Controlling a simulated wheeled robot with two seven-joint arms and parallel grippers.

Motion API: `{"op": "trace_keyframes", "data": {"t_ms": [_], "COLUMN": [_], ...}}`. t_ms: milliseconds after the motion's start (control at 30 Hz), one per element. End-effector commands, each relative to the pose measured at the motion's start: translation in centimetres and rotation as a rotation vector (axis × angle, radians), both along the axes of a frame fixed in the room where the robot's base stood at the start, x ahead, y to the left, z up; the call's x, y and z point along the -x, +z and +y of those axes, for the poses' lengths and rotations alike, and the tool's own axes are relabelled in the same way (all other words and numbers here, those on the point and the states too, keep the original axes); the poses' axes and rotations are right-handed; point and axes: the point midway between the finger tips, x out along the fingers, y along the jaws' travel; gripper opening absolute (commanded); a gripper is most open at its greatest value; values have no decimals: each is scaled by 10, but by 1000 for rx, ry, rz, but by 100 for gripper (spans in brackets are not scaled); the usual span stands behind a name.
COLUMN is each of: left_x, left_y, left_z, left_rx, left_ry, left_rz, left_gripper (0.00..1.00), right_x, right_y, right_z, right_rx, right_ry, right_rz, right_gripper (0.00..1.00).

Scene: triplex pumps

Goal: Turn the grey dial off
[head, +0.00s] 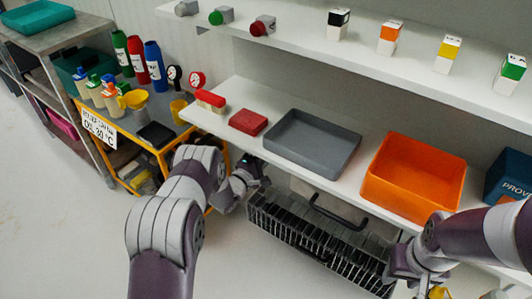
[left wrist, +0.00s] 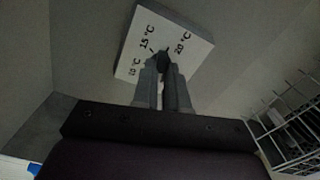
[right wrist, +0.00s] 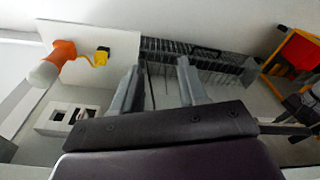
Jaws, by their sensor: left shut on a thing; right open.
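In the left wrist view, a white panel (left wrist: 180,40) bears the marks 10 °C, 15 °C and 20 °C. A small dark grey dial (left wrist: 164,58) is on this panel. My left gripper (left wrist: 163,70) is shut on the dial, and the fingers hide much of it. In the head view my left gripper (head: 255,182) is below the lower shelf's front edge; the dial and panel cannot be made out there. My right gripper (right wrist: 158,75) is open and empty, and in the head view it (head: 425,278) is low at the right.
Grey, green and red knobs (head: 262,25) sit on the upper shelf. A grey tray (head: 315,148) and an orange bin (head: 415,170) stand on the lower shelf. A black wire rack (head: 310,240) is below. An orange-handled thing (right wrist: 64,52) and a yellow piece (right wrist: 100,58) are near my right gripper.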

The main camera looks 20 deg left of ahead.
Motion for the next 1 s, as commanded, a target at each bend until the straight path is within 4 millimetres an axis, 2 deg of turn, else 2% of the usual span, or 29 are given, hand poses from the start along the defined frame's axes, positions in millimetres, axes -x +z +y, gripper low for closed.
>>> {"op": "trace_keyframes", "data": {"t_ms": [200, 500, 1000], "left_x": [0, 0, 0], "left_y": [0, -1, -2], "left_z": [0, 0, 0], "left_rx": [150, 283, 327], "left_ry": [0, 0, 1], "left_rz": [56, 104, 120], "left_gripper": [0, 0, 0], "right_x": [0, 0, 0], "right_y": [7, 11, 11], "right_z": [0, 0, 0], "right_rx": [0, 0, 0], "right_ry": [0, 0, 0], "right_rz": [0, 0, 0], "right_gripper": [43, 43, 43]}}
